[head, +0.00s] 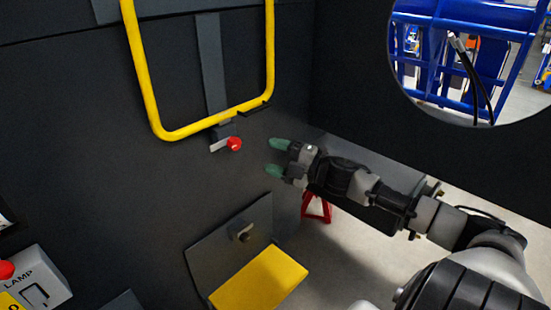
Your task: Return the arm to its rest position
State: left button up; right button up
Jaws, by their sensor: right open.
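My right gripper (273,158) has green fingertips and is open and empty, the fingers pointing left. Its arm comes in from the lower right. A small lever with a red knob (235,144) is on the dark panel just left of the fingertips, with a visible gap between them. My left gripper is not in view.
A yellow tube frame (142,75) is on the dark panel (80,120) above. A yellow step plate (259,279) sits below the gripper. A red stand (317,208) is on the floor. A lamp switch box (35,280) is at lower left. A round opening shows blue racks (480,60).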

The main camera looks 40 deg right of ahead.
dwell(0.5)
